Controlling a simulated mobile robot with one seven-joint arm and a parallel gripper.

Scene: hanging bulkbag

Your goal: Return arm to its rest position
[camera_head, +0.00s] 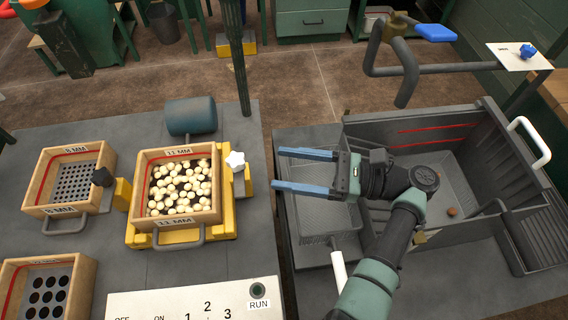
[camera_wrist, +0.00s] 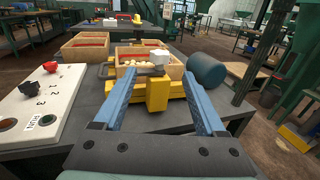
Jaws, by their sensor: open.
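My arm reaches up from the lower middle of the head view and bends left at the wrist.
A wooden 11 MM sieve (camera_head: 142,187) full of pale round pieces sits on the yellow stand (camera_head: 180,236), with a white star knob (camera_head: 235,160) beside it. A dark cylinder (camera_head: 191,116) lies behind.

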